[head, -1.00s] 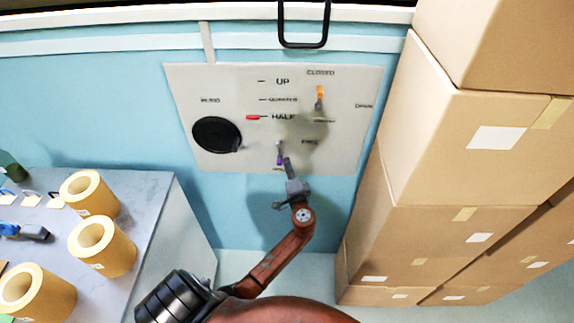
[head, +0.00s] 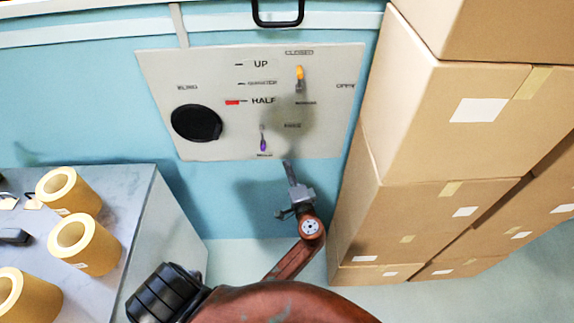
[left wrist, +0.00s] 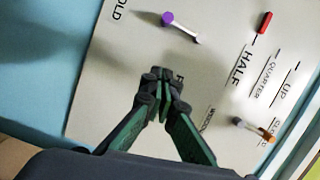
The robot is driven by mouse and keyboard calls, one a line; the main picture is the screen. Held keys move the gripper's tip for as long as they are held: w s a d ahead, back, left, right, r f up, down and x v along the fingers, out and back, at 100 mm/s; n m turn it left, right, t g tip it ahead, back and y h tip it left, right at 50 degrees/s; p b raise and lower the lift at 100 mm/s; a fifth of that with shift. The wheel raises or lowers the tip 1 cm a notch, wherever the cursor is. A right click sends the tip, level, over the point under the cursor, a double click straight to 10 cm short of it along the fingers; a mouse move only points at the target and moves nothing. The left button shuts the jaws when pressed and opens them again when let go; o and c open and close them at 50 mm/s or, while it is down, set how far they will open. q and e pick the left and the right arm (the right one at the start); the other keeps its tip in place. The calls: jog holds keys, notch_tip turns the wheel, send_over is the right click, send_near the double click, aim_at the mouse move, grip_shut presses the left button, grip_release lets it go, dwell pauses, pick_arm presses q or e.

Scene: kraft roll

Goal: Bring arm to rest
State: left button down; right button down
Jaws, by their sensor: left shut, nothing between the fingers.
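My left gripper (head: 288,165) is shut and empty, just in front of the lower edge of the pale control panel (head: 345,70). In the left wrist view its closed fingers (left wrist: 160,82) stand in front of the panel face. The lever with a purple tip (head: 263,145) is above and left of the fingertips, apart from them; it also shows in the left wrist view (left wrist: 168,19). The lever with an orange tip (head: 300,73) points up. A red pointer (head: 232,102) is beside the HALF mark. My right gripper is not in view.
Stacked cardboard boxes (head: 405,225) stand close on the right of my arm. A grey table (head: 135,190) with several kraft rolls (head: 85,245) is at the left. A round black knob (head: 196,123) is on the panel. Floor between table and boxes looks clear.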

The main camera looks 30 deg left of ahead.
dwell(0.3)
pick_arm(q)
notch_tip(320, 180, down, 24)
jog(key=d+m+g+h, duration=0.1)
jog(key=m+g+h, duration=0.1)
jog(key=h, duration=0.3)
jog(key=s+d+f+g+h, duration=0.1)
jog(key=s+f+g+h, duration=0.1)
jog(key=s+f, duration=0.65)
jog(key=s+d+f+g+h, duration=0.15)
jog(key=s+f, duration=0.25)
jog(key=f, duration=0.9)
jog(key=s+f+n+g+h, duration=0.3)
jog(key=s+f, duration=1.2)
jog(key=s, duration=0.4)
jog(key=s+f+n+g+h, duration=0.1)
jog(key=s+f+n, duration=0.1)
jog(key=s, duration=0.8)
jog(key=s+f+n+g, duration=0.1)
jog(key=s+f, duration=0.3)
jog(key=s, duration=0.7)
jog(key=shift+a+f+n+h, duration=0.15)
jog(key=shift+a+n+h, duration=0.2)
jog(key=shift+a+n, duration=0.15)
